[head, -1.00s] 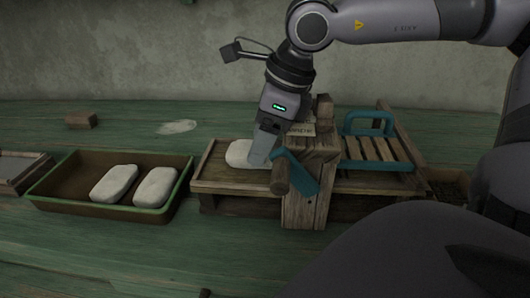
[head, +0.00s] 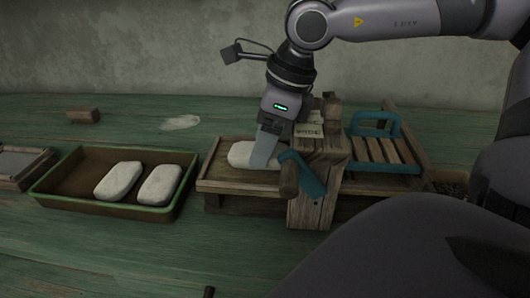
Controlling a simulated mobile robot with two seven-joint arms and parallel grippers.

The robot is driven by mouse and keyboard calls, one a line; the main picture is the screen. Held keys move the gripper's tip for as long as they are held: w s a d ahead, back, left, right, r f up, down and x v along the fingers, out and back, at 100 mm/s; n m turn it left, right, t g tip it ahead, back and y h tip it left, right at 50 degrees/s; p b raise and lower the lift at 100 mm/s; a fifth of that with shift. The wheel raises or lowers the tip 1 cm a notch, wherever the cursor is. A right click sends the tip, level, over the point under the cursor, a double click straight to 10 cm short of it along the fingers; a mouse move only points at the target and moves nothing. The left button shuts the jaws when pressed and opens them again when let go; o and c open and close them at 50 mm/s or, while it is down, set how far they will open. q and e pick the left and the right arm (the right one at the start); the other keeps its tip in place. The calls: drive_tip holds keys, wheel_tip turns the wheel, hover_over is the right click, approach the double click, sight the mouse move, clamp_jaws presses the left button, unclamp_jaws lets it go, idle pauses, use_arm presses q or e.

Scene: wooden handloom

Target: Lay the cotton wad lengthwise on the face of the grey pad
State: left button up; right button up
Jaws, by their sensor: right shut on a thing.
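A white cotton wad (head: 241,154) lies on the wooden bed left of the upright post. My right gripper (head: 262,160) points down at the wad's right end and is shut on it; the finger hides part of the wad. The wad seems to rest on or just above the bed. Two more white cotton wads, a left one (head: 119,181) and a right one (head: 160,185), lie side by side in the green-rimmed tray (head: 112,208). A grey flat face, perhaps the grey pad (head: 18,162), shows in a wooden frame at the left edge, partly cut off. My left gripper is not in view.
The wooden bed (head: 235,186) joins a thick post (head: 312,200) with a teal lever (head: 306,178) close to my right gripper. A slatted rack with a teal handle (head: 375,124) stands to the right. A small wooden block (head: 83,116) lies at the back left.

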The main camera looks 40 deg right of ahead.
drive_tip(key=shift+a+r+p, duration=0.1)
drive_tip(key=shift+a+p, duration=0.05)
drive_tip(key=shift+p, duration=0.3)
wheel_tip(320, 180, up, 5)
drive_tip(key=p, duration=0.3)
drive_tip(key=shift+f, duration=0.2)
drive_tip(key=shift+c, duration=0.3)
drive_tip(key=shift+w+r, duration=0.1)
drive_tip(key=shift+r, duration=0.15)
drive_tip(key=shift+c, duration=0.6)
drive_tip(key=shift+r, duration=0.1)
drive_tip(key=c, duration=0.5)
clamp_jaws()
drive_tip(key=shift+o, duration=2.1)
unclamp_jaws()
